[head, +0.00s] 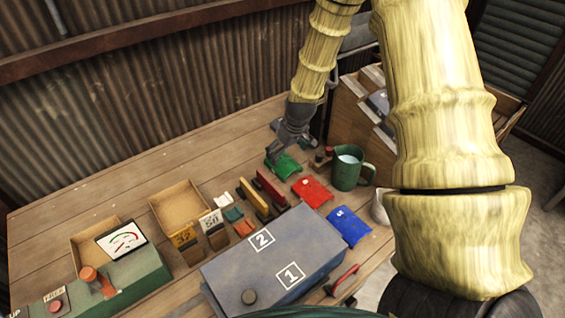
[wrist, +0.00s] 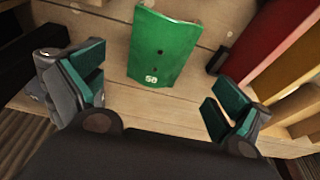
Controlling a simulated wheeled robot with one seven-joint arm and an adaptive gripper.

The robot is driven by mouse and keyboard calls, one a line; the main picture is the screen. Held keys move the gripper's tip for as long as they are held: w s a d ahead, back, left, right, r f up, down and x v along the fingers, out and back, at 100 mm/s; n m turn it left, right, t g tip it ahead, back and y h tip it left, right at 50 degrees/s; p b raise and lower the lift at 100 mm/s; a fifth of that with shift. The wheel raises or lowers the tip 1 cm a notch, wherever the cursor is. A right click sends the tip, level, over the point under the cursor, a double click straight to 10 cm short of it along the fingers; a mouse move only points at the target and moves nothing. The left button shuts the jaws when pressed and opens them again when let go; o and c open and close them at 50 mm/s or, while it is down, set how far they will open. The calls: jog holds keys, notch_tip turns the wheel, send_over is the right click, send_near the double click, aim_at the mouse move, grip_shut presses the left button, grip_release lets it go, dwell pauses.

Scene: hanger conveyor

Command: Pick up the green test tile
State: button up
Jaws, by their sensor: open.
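The green test tile (head: 283,166) lies on the wooden table at the back, left of the green mug. In the wrist view the green tile (wrist: 165,50) shows a pale "50" mark on its near edge and two small dark holes. My gripper (head: 276,158) is open just above and beside the tile in the head view. In the wrist view my gripper (wrist: 153,92) has its teal-padded fingers spread wide, left and right of the tile's near edge. Nothing is between the fingers, and they look apart from the tile.
A green mug (head: 350,168), a red tile (head: 312,191) and a blue tile (head: 348,226) are to the right. Red and yellow upright blocks (head: 271,188) stand close in front. A grey box (head: 272,262) fills the front. The table's left side (head: 110,190) is mostly clear.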

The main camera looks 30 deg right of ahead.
aim_at(284, 161)
jog(key=shift+w+f, duration=0.35)
jog(key=shift+f, duration=0.4)
jog(key=shift+s+f, duration=0.1)
jog(key=shift+s, duration=0.1)
jog(key=shift+w+f+p, duration=0.25)
jog(key=shift+f+p, duration=0.15)
jog(key=shift+f, duration=0.1)
jog(key=shift+p+x, duration=0.6)
jog(key=shift+x, duration=1.5)
jog(key=shift+d, duration=0.15)
jog(key=c, duration=1.2)
